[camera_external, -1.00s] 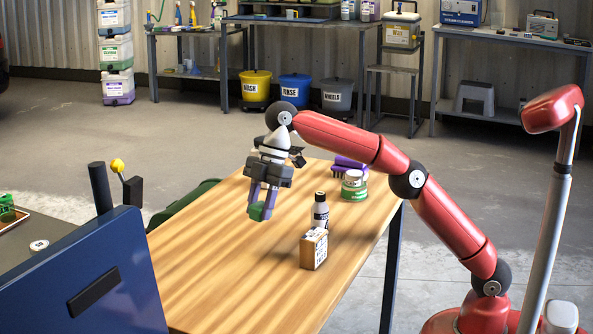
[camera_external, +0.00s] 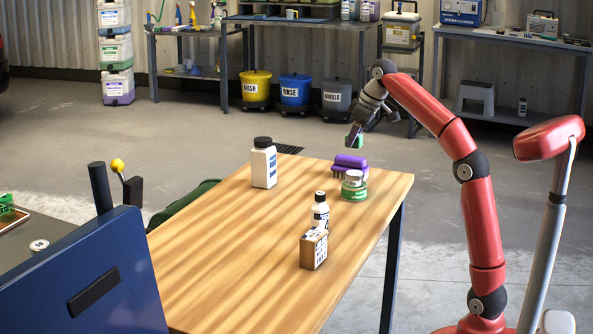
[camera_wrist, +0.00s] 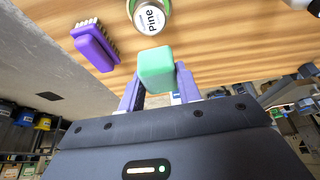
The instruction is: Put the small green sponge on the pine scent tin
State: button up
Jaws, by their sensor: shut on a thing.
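The small green sponge (camera_wrist: 156,68) is held between the fingertips of my gripper (camera_wrist: 158,80) in the wrist view. In the external view my gripper (camera_external: 356,137) with the green sponge (camera_external: 353,142) is in the air above and behind the far end of the table, apart from the tin. The pine scent tin (camera_external: 354,190) is green and white and stands upright near the table's far right corner. Its round top, lettered "Pine" (camera_wrist: 152,19), shows at the top of the wrist view, cut off by the frame edge. Nothing visible lies on that top.
A purple brush (camera_external: 350,166) lies just behind the tin; it also shows in the wrist view (camera_wrist: 93,44). A large white bottle (camera_external: 264,166), a small dark-labelled bottle (camera_external: 320,212) and a small box (camera_external: 314,249) stand on the wooden table (camera_external: 215,260). The table's near left is clear.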

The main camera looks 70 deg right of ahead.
aim_at(356, 148)
jog(key=f, duration=0.1)
jog(key=f+b, duration=0.2)
jog(key=f, duration=0.1)
jog(key=shift+s+d, duration=0.25)
jog(key=shift+f+b, duration=1)
jog(key=shift+f, duration=0.95)
jog(key=shift+f, duration=0.2)
jog(key=o, duration=0.9)
jog(key=shift+o, duration=0.2)
jog(key=shift+r, duration=0.1)
jog(key=shift+r, duration=0.5)
jog(key=p+v, duration=0.5)
jog(key=v, duration=0.6)
